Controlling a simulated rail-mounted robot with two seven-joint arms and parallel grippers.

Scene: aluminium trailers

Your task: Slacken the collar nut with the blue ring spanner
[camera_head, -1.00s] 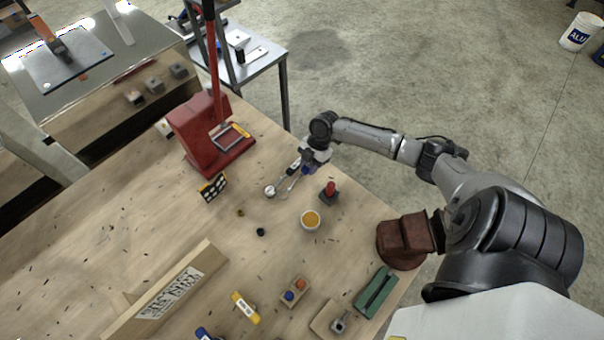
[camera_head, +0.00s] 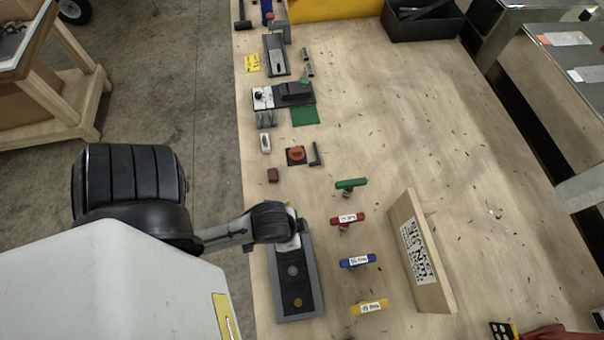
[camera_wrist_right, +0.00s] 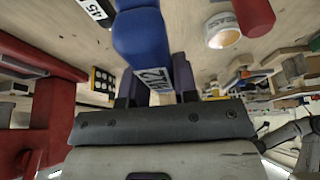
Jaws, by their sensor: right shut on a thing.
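A blue handle marked 12 (camera_wrist_right: 140,40) is held between the dark fingers of my right gripper (camera_wrist_right: 155,85) in the right wrist view. I take it to be the blue ring spanner; its far end is out of view. I cannot make out the collar nut in either current view. My left gripper (camera_head: 290,240) is at the upper end of a dark grey tray (camera_head: 319,290) in the head view; its jaws are hidden by the wrist. My right gripper is outside the head view.
In the right wrist view, a red body (camera_wrist_right: 60,115) stands left and a white cup (camera_wrist_right: 222,32) right. The table's upper right is mostly clear.

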